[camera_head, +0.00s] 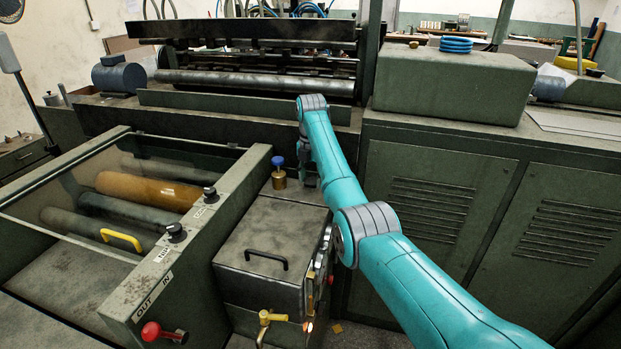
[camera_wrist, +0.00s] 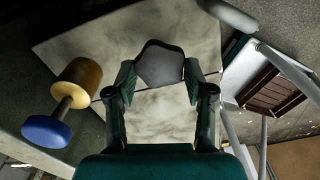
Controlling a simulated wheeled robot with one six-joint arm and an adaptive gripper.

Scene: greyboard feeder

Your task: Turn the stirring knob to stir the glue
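The glue box (camera_head: 262,235) is grey-green and stands beside the roller frame, with a black handle on its lid. In the wrist view a dark grey, faceted knob (camera_wrist: 160,64) sits over its pale, stained top (camera_wrist: 90,50). I take this for the stirring knob. My gripper (camera_wrist: 160,82) has its fingers apart, one on each side of the knob and very close to it. I cannot tell whether they press on it. In the head view my gripper (camera_head: 309,172) is at the box's far right corner, largely hidden by my arm, and the knob cannot be made out.
A brass fitting with a blue cap (camera_head: 278,172) stands just left of my gripper; it also shows in the wrist view (camera_wrist: 62,105). The roller frame (camera_head: 200,265) has black knobs and a red knob. A green cabinet (camera_head: 430,200) stands right of the box.

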